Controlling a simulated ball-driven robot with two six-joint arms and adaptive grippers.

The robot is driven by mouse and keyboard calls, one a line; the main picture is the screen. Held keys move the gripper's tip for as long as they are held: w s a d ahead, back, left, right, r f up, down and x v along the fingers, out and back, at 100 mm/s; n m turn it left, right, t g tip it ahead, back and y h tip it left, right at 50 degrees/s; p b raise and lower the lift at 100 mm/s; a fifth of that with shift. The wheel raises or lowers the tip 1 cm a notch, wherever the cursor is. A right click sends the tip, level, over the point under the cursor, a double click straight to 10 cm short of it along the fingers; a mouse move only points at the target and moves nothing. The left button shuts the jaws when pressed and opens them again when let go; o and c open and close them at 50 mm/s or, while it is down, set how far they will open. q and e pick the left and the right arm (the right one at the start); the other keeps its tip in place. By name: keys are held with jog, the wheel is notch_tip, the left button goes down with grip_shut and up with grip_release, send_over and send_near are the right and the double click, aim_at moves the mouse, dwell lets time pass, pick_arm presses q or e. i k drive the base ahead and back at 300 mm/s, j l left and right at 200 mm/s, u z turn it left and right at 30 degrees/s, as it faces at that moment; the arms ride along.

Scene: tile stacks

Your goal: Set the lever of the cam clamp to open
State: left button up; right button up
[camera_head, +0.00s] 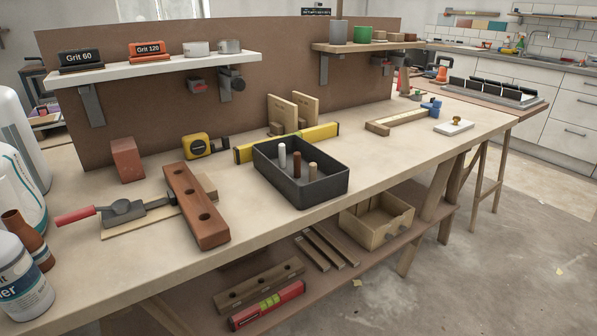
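What looks like the cam clamp (122,210) lies at the left of the workbench, on a thin wooden board (122,232). It has a dark grey round body and a grey bar running right. Its lever, with a red grip (76,215), points left and lies low, almost flat over the bench top. The bar's right end meets a reddish-brown wooden block with holes (196,205), which hides what is behind it. I cannot tell how tightly the cam presses. Neither of my grippers is in view.
A brick-red block (127,160) and a yellow tape measure (197,146) stand behind the clamp. A brown bottle (28,240) and a white labelled tub (24,283) stand at the left front. A black tray (300,186) with pegs is to the right. Bare bench lies before the clamp.

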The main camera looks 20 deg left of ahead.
aim_at(123, 205)
jog(key=u, duration=1.85)
